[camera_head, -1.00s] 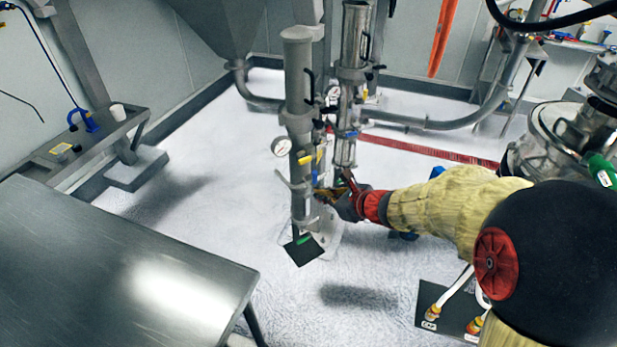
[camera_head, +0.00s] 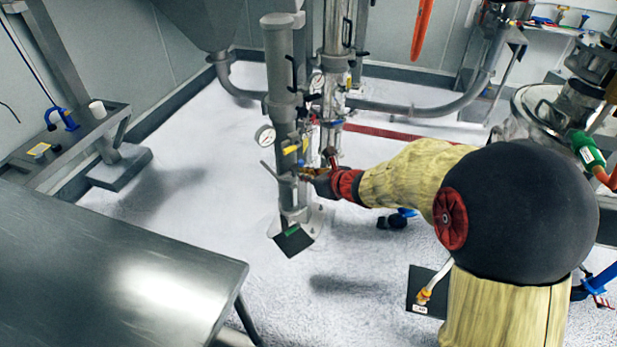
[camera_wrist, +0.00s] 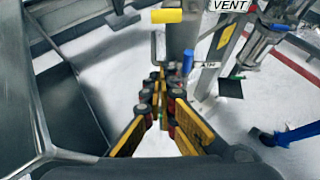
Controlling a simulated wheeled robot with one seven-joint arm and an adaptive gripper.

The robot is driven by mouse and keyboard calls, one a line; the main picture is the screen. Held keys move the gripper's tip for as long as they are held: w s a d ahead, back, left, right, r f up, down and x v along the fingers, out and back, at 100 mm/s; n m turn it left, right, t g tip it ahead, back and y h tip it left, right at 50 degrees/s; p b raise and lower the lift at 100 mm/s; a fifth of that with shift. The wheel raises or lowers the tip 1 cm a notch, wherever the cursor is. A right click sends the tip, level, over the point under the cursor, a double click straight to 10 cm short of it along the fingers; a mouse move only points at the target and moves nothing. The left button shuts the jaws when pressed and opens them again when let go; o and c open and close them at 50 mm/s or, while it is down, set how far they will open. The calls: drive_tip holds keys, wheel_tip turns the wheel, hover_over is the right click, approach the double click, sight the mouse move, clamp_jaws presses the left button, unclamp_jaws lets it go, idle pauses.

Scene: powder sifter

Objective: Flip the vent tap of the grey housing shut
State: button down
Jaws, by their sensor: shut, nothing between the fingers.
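The grey housing (camera_head: 281,72) is an upright cylinder on a floor stand in the head view. My gripper (camera_head: 300,172) is shut and empty at the lower housing, below the yellow handle. Its fingertips (camera_wrist: 159,82) are left of the blue handle; contact is unclear.
A second, shinier cylinder (camera_head: 337,60) with pipes stands just right of the housing. A steel table (camera_head: 120,275) fills the lower left. A bench (camera_head: 70,140) stands at the far left. The floor between table and housing is clear.

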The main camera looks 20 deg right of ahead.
sight(290, 150)
drive_tip(key=w, duration=0.1)
drive_tip(key=w+a, duration=0.1)
drive_tip(key=w, duration=0.1)
drive_tip(key=w+a+r, duration=0.1)
drive_tip(key=w, duration=0.1)
drive_tip(key=shift+w+b, duration=0.15)
drive_tip(key=shift+b, duration=0.2)
